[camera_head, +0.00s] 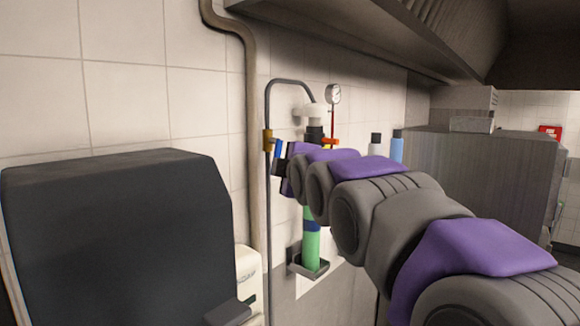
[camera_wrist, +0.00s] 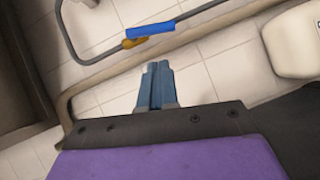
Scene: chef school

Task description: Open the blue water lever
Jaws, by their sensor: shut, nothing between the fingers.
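The blue water lever (camera_head: 278,150) is a small blue handle on a brass valve (camera_head: 267,140), set on a thin grey pipe against the tiled wall. In the wrist view the blue lever (camera_wrist: 151,29) lies along the pipe, with the brass valve (camera_wrist: 133,42) beside it. My gripper (camera_wrist: 157,66) is shut, its fingers together and empty, with the fingertips a short way from the lever and apart from it in that view. In the head view my arm reaches to the wall beside the lever and hides most of the gripper.
A green cylinder (camera_head: 311,246) stands in a wall bracket (camera_head: 294,267) below. A thick beige pipe (camera_head: 251,150) runs down the wall, left of the valve. A range hood (camera_head: 390,35) hangs overhead.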

